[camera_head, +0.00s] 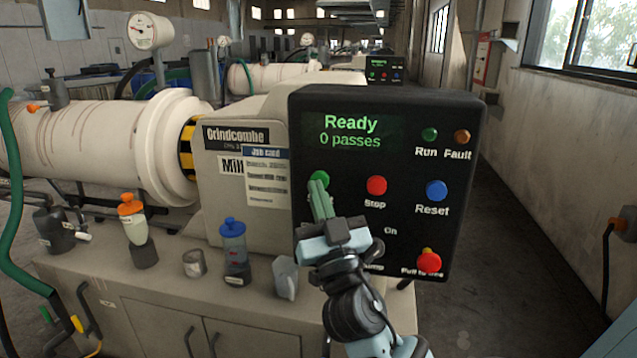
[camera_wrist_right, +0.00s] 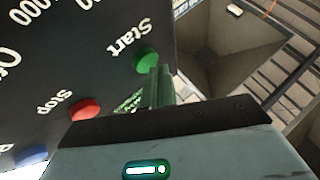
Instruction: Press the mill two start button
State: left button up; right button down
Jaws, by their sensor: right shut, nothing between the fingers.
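The control panel (camera_head: 460,120) of the nearest mill faces me, and its screen (camera_head: 350,131) reads "Ready, 0 passes". The mill's sign (camera_head: 231,164) reads "Mill", with its number covered by a job card. The green start button (camera_head: 322,176) is partly covered by my right gripper (camera_head: 317,186). In the right wrist view the start button (camera_wrist_right: 147,60) carries the label "Start". My right gripper's fingers (camera_wrist_right: 161,80) are shut and empty, with their tips right beside the button; I cannot tell whether they touch it. My left gripper is not in view.
The red stop (camera_head: 376,185) and blue reset (camera_head: 436,190) buttons are right of start. A red emergency knob (camera_head: 429,261) is lower right. Bottles and cups stand on the bench (camera_head: 185,285). Another panel (camera_head: 385,72) is farther back. The aisle floor at right is clear.

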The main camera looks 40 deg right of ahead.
jog(key=shift+w+d, duration=0.3)
jog(key=shift+d, duration=0.05)
dwell(0.9)
jog(key=shift+a, duration=0.1)
jog(key=shift+s+a, duration=0.6)
jog(key=shift+a, duration=0.1)
jog(key=shift+s+a+b, duration=0.3)
jog(key=shift+s+a, duration=1.35)
jog(key=shift+a, duration=0.15)
